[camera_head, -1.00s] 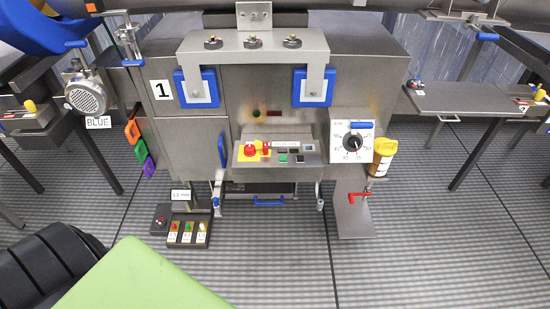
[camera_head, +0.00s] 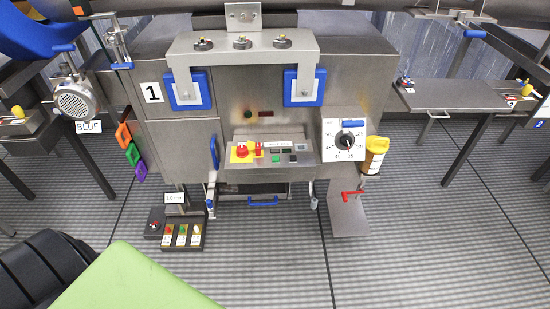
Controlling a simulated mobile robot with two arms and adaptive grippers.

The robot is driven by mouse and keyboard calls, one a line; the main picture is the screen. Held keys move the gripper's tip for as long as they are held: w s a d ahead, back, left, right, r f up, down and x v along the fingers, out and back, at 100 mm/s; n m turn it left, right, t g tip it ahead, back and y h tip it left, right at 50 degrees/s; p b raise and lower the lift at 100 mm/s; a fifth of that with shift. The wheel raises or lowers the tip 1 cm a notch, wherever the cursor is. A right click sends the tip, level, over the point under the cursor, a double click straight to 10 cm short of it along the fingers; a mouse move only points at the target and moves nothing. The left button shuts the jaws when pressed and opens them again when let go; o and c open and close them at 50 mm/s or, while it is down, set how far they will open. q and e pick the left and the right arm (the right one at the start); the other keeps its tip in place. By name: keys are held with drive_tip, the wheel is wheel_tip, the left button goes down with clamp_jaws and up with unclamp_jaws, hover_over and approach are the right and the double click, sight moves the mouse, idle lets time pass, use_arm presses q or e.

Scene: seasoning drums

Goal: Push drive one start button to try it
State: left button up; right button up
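The machine marked 1 (camera_head: 153,93) stands ahead. Its sloped control panel (camera_head: 225,163) carries a red mushroom button (camera_head: 241,150) on a yellow plate, a red switch (camera_head: 259,148), a small green button (camera_head: 275,158) and a dark button (camera_head: 293,158). A lower box (camera_head: 190,244) on the left has red (camera_head: 168,229), green (camera_head: 182,230) and white-yellow (camera_head: 196,230) buttons with small labels. The labels are too small to read, so I cannot tell which button is the drive one start. Neither of my grippers shows.
A dial plate (camera_head: 329,129) is right of the panel, beside a yellow-lidded jar (camera_head: 375,150). A red-handled valve (camera_head: 350,194) is below. A side table (camera_head: 450,95) stands at right. A motor (camera_head: 74,101) is at left. The floor at lower right is clear.

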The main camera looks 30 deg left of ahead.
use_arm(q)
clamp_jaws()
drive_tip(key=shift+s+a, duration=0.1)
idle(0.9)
